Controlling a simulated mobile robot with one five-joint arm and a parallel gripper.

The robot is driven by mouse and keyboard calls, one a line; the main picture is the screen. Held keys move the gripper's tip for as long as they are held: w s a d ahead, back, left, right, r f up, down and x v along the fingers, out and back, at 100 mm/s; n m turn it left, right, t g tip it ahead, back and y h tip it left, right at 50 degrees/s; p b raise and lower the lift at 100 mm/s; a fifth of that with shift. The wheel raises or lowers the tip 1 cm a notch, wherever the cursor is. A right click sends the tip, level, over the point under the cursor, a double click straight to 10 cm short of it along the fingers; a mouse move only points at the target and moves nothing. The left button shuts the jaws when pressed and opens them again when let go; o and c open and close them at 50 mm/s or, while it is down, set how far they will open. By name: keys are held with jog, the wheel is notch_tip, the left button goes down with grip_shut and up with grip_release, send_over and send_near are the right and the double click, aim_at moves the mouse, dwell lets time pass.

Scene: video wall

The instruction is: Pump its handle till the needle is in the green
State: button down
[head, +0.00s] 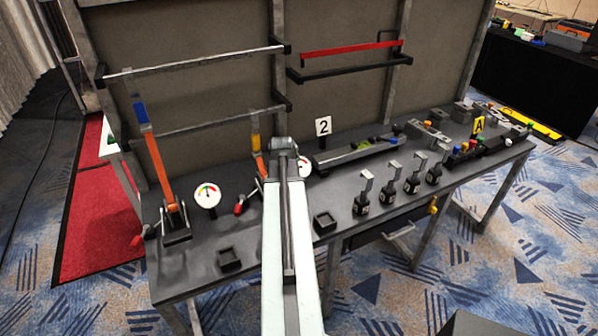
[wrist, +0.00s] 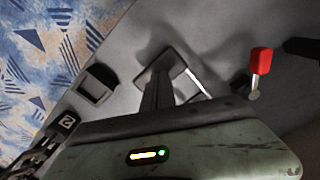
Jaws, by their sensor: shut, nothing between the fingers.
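Two hand pumps stand on the grey bench. The left pump's orange handle (head: 155,165) has a blue band and stands tilted. Its round white gauge (head: 207,195) has red and green marks; the needle is too small to read. The second orange handle (head: 260,164), with a yellow band, is partly hidden behind my arm. Its gauge (head: 304,166) is half covered, so its needle cannot be read. My gripper is hidden by my arm in the head view. In the wrist view my gripper's dark fingers (wrist: 158,90) are shut and empty above the bench.
A red-knobbed lever (head: 239,208) stands left of the second pump; one shows in the wrist view (wrist: 260,62). Small black open boxes (head: 325,222) lie near the front edge. Several labelled switch blocks (head: 362,203) stand right. A sign 2 (head: 323,126) stands behind.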

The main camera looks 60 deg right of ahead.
notch_tip(320, 180, down, 2)
jog(key=shift+f+b, duration=0.2)
jog(key=shift+b, duration=0.7)
notch_tip(320, 180, up, 10)
jog(key=p, duration=1)
jog(key=shift+r, duration=0.1)
jog(key=w+a+n, duration=0.2)
jog(key=w+a, duration=0.4)
jog(key=a, duration=0.2)
jog(key=w+a+n, duration=0.2)
jog(key=w+a, duration=0.5)
jog(key=a, duration=0.1)
jog(key=w+a+n, duration=0.2)
jog(key=w+a, duration=0.5)
jog(key=a, duration=0.1)
jog(key=shift+w+a, duration=0.1)
jog(key=shift+a, duration=0.15)
jog(key=w+a+n, duration=0.1)
jog(key=a+n, duration=0.6)
jog(key=a, duration=1.8)
jog(key=shift+w, duration=0.3)
